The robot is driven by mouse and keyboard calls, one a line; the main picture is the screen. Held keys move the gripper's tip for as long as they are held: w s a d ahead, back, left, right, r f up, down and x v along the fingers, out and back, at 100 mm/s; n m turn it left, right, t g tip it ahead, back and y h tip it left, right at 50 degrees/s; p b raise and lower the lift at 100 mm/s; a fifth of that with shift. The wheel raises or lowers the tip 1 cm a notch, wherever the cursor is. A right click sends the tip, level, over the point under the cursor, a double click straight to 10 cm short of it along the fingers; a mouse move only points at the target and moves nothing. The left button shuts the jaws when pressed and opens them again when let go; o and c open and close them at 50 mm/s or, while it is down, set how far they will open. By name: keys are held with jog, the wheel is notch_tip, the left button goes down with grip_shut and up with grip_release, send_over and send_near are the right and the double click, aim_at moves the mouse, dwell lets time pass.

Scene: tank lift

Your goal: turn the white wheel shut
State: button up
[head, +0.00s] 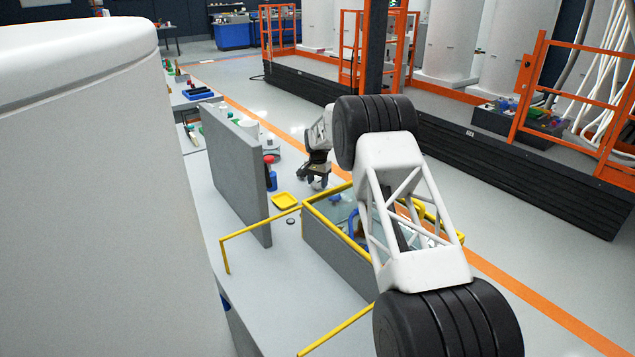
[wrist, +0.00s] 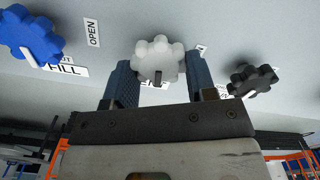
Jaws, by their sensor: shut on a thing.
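The white wheel (wrist: 160,58) shows in the wrist view, knobbed at its rim, with a small mark low on its face. It sits on a pale panel (wrist: 215,22). My gripper (wrist: 161,72) has one blue-grey finger on each side of the wheel and is shut on it. Labels beside and behind the wheel are mostly covered. In the head view my gripper (head: 316,180) is small and dark near the far end of the yellow-rimmed tank (head: 335,250); I cannot make out the white wheel there.
A blue wheel (wrist: 30,35) is left of the white one, near labels OPEN (wrist: 92,32) and FILL (wrist: 68,70). A black wheel (wrist: 252,80) is close on the right. An upright grey board (head: 235,170), a yellow tray (head: 285,200) and yellow rails (head: 258,226) stand around the tank.

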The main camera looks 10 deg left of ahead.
aim_at(318, 182)
jog(key=shift+m, duration=1.1)
jog(key=o, duration=0.9)
jog(key=shift+r, duration=0.15)
jog(key=shift+r, duration=3.75)
jog(key=shift+d+r, duration=0.1)
